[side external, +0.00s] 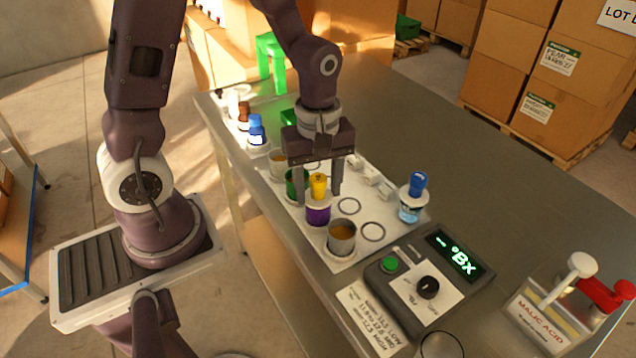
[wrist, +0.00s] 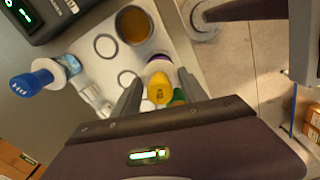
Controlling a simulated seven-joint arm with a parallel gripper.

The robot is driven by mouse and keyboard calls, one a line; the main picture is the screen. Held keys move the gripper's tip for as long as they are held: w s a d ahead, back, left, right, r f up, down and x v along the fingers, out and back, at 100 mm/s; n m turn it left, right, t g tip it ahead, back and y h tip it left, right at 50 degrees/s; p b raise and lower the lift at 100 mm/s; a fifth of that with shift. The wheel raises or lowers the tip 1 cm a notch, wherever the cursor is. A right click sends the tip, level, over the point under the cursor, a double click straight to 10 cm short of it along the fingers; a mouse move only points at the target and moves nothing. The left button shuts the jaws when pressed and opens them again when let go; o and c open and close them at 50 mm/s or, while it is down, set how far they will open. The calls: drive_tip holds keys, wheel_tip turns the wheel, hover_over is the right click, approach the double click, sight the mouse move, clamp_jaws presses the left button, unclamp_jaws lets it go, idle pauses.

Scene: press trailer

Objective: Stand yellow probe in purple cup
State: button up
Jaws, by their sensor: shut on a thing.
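The yellow probe (side external: 318,185) is upright, with a white collar below its yellow handle. My gripper (side external: 318,192) is shut on it, one finger on each side. The purple cup (side external: 318,214) stands on the white mat directly below, and the collar is at its mouth. The probe's lower part is hidden, and I cannot tell if the collar rests on the rim. In the wrist view, the yellow handle (wrist: 160,88) shows between the fingers, with a bit of the purple cup (wrist: 160,59) beyond it.
A cup of amber liquid (side external: 342,238) and a green cup (side external: 296,187) stand close by on the white mat (side external: 350,187). The meter (side external: 425,277) is in front.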

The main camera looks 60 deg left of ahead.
drive_tip(key=shift+f, duration=0.25)
drive_tip(key=o, duration=1.1)
drive_tip(key=shift+o, duration=0.2)
drive_tip(key=shift+r, duration=5.45)
wheel_tip(320, 180, up, 9)
